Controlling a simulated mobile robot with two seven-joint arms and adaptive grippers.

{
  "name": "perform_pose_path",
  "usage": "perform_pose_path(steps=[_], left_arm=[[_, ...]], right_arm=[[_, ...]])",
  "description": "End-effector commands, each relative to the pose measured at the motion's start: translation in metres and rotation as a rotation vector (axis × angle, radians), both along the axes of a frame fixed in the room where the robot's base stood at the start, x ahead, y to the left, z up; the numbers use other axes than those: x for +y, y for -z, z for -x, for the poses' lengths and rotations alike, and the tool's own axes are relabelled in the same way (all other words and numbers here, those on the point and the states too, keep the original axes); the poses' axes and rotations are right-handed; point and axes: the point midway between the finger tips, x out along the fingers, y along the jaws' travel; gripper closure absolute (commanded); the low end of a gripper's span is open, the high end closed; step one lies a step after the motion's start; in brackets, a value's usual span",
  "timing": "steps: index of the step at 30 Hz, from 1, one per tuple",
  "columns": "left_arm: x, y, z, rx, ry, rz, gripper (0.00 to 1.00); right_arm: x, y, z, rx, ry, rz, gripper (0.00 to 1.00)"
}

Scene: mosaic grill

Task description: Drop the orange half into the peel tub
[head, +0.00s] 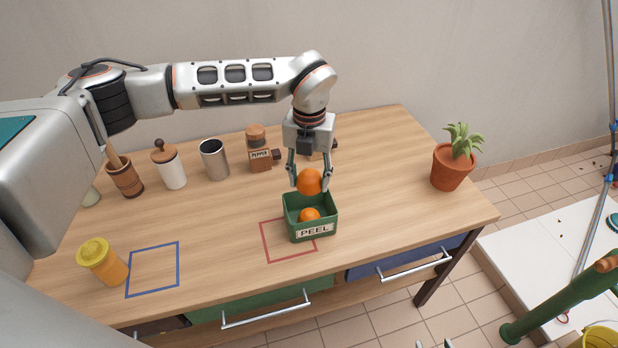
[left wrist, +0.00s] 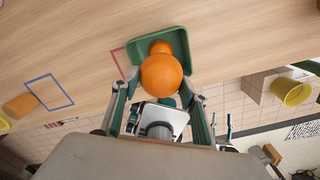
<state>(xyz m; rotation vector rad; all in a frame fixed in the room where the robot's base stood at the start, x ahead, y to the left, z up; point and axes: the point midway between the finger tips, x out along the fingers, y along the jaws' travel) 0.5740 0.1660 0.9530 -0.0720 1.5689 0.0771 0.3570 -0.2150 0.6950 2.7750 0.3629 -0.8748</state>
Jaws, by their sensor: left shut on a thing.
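My left gripper (head: 309,184) is shut on an orange half (head: 309,180), whose rounded orange side shows. It holds the half just above the opening of the green peel tub (head: 313,233), labelled PEEL, near the middle of the table. Another orange piece (head: 310,215) lies inside the tub. In the left wrist view the held half (left wrist: 161,73) sits between the fingers and overlaps the tub (left wrist: 178,38); the other piece (left wrist: 160,47) shows behind it. Small dark tips at the bottom edge of the head view seem to be my right gripper (head: 447,344), mostly cut off.
A red square outline (head: 264,241) lies beside and partly under the tub. A potted plant (head: 453,165) stands right.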

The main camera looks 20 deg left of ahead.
Motion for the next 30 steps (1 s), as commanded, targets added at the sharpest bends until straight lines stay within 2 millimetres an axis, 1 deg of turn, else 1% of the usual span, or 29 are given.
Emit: perform_pose_path(steps=[4,13,17,24,30], left_arm=[[0.0,0.008,0.0,0.0,0.0,0.0,0.72],[0.0,0.029,0.0,0.001,-0.001,0.0,0.72],[0.0,0.039,0.0,0.001,0.0,0.0,0.72],[0.0,0.055,0.001,0.002,0.0,-0.001,0.72],[0.0,0.062,0.0,0.001,0.0,0.0,0.72]], right_arm=[[0.004,0.003,-0.001,-0.005,-0.003,-0.005,0.6],[0.019,-0.002,-0.008,-0.039,-0.026,-0.027,0.6],[0.018,0.002,-0.009,-0.043,-0.025,-0.027,0.6],[0.015,0.015,-0.008,-0.036,-0.024,-0.02,0.6],[0.013,0.023,-0.005,-0.027,-0.023,-0.018,0.6]])
